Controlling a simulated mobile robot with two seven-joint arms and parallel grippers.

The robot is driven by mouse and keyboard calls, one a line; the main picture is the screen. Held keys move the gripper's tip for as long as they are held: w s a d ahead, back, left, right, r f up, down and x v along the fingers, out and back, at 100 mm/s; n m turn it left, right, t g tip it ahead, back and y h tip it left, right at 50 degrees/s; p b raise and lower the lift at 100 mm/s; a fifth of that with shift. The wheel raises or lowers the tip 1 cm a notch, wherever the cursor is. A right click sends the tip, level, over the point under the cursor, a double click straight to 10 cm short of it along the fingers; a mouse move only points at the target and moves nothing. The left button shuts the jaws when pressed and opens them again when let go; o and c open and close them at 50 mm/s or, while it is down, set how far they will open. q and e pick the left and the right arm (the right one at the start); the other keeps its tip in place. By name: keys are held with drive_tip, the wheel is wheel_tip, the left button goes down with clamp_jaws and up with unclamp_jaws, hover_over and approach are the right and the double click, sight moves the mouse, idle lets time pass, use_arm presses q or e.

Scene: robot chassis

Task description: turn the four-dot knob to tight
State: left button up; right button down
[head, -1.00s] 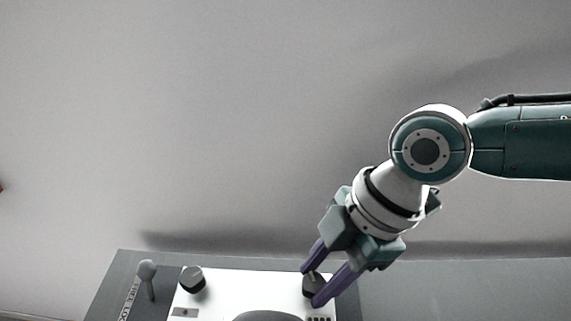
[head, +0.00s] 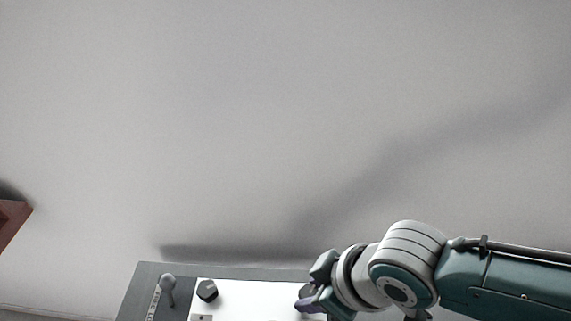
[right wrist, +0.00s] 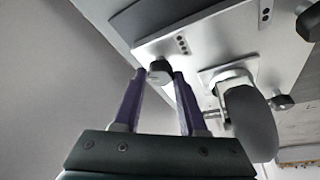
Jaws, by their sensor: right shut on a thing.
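The four-dot knob (head: 306,291) is a dark knob at the right of the white plate in the head view, partly covered by my fingers. In the right wrist view the knob (right wrist: 160,69) sits between the purple fingertips, with a row of dark dots on the plate beside it. My right gripper (head: 309,299) is shut on this knob; its fingers also show in the right wrist view (right wrist: 160,74). The knob's pointer and any tight mark cannot be made out. My left gripper is not in view.
A second dark knob (head: 207,290) stands at the left of the white plate (head: 256,292). A lever with a round grey top (head: 168,283) stands left of it on the grey panel.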

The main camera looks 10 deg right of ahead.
drive_tip(key=m, duration=0.1)
drive_tip(key=m+p, duration=0.1)
drive_tip(key=shift+s+a+r+m+t+h, duration=0.1)
drive_tip(key=shift+a+r+m+t+h, duration=0.05)
drive_tip(key=shift+m+t+h, duration=0.15)
drive_tip(key=shift+m+h+p, duration=0.4)
drive_tip(key=shift+m+h, duration=0.1)
drive_tip(key=shift+m, duration=0.7)
drive_tip(key=shift+c, duration=2.2)
unclamp_jaws()
drive_tip(key=p+v, duration=0.6)
drive_tip(key=v, duration=0.3)
drive_tip(key=shift+s+r, duration=0.25)
drive_tip(key=shift+r, duration=0.05)
